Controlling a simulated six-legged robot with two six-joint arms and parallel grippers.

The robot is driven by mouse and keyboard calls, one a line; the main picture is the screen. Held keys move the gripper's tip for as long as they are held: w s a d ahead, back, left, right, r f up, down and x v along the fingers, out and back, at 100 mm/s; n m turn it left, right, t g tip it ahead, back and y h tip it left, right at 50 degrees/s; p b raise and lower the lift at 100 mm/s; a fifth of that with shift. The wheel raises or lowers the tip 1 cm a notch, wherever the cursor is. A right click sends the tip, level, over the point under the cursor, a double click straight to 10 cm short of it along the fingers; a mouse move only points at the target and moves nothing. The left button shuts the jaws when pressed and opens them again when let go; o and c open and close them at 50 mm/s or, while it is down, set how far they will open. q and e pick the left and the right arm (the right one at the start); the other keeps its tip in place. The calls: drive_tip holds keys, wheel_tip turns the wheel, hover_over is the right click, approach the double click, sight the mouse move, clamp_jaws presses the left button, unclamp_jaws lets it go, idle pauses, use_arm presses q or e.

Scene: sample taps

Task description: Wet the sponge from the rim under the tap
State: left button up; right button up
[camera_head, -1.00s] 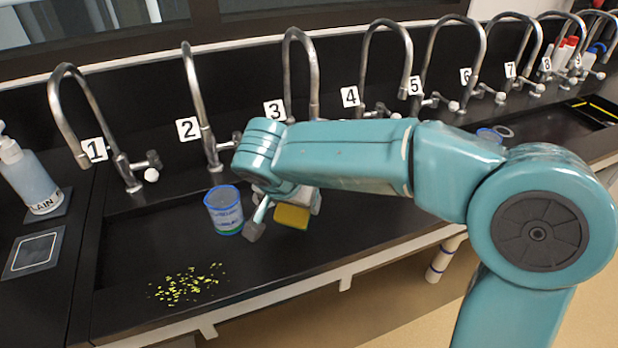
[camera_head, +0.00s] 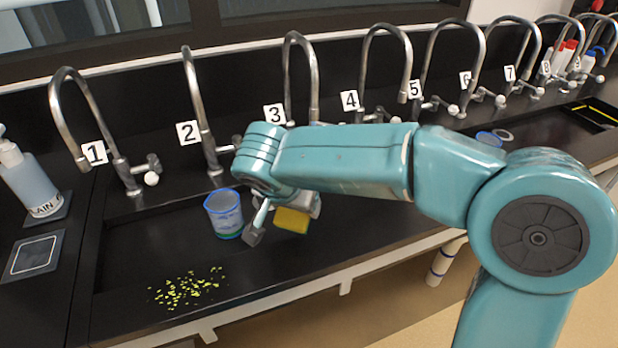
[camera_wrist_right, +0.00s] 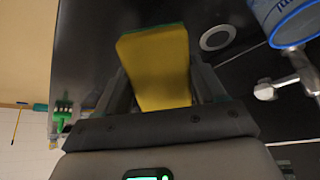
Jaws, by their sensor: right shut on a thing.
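The yellow sponge (camera_head: 292,220) with a green layer is in my right gripper (camera_head: 270,222), over the sink near its front rim. In the right wrist view the sponge (camera_wrist_right: 157,68) stands between the two fingers of the gripper (camera_wrist_right: 160,85), which is shut on it. Its green face shows as a thin edge at the top. Numbered taps line the back of the sink; tap 2 (camera_head: 195,100) and tap 3 (camera_head: 289,65) are the nearest to the gripper. My arm hides the base of tap 3. No water is seen running. My left gripper is not in view.
A blue-rimmed cup (camera_head: 224,213) stands in the sink just left of the gripper. Yellow-green bits (camera_head: 187,289) lie on the sink floor. A soap bottle (camera_head: 30,180) stands on the left counter. The wrist view shows a round drain (camera_wrist_right: 217,37).

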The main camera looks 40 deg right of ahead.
drive_tip(key=shift+s+a+r+p, duration=0.25)
drive_tip(key=shift+s+a+r, duration=0.55)
drive_tip(key=shift+a+r, duration=0.25)
drive_tip(key=shift+s+a+r+p, duration=0.2)
drive_tip(key=shift+s+a+r, duration=0.6)
drive_tip(key=shift+a+r, duration=0.2)
